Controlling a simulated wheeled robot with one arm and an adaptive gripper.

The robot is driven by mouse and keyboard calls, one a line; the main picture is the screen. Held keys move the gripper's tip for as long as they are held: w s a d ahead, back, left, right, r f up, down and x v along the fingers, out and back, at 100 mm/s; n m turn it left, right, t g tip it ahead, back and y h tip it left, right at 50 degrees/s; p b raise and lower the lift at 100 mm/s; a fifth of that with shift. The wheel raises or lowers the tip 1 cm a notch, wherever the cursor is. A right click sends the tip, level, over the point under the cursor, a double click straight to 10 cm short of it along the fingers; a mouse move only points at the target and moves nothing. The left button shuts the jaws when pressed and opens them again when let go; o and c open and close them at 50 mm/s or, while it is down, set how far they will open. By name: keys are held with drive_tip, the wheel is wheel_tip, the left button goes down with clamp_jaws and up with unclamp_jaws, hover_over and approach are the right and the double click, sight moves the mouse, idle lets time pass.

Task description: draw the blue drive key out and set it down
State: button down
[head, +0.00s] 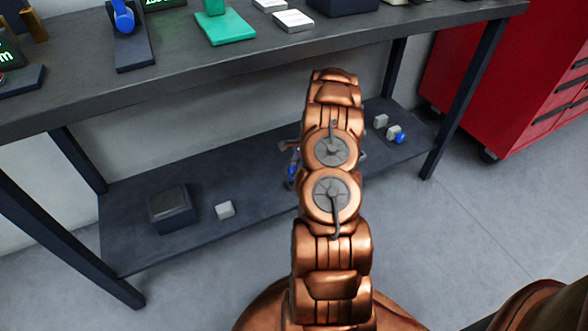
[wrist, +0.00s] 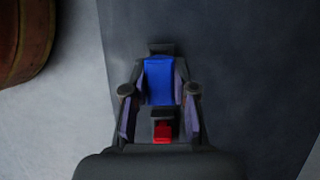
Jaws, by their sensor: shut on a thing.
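The blue drive key (wrist: 159,74) is between the two fingers of my gripper (wrist: 160,91) in the wrist view, and the gripper is shut on it. A dark end piece shows beyond the blue part, and a small red part (wrist: 163,131) on a dark piece lies nearer the palm. In the head view, a bit of blue (head: 292,168) shows just left of my arm, over the lower shelf (head: 270,197). My arm hides most of the gripper there. I cannot tell whether the key touches the shelf.
The lower shelf holds a dark box (head: 169,206), a pale block (head: 225,209) and, at right, small pale pieces with a blue knob (head: 400,138). The bench top (head: 245,68) overhangs it, with a green stand (head: 225,28) above. A red cabinet (head: 510,85) stands at right.

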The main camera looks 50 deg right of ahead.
drive_tip(key=shift+f, duration=1.55)
idle(0.4)
drive_tip(key=c, duration=0.8)
unclamp_jaws()
drive_tip(key=shift+c, duration=0.2)
drive_tip(key=shift+r, duration=0.1)
drive_tip(key=w+v, duration=0.1)
drive_tip(key=v, duration=0.6)
drive_tip(key=shift+s+r, duration=0.2)
drive_tip(key=shift+s, duration=0.35)
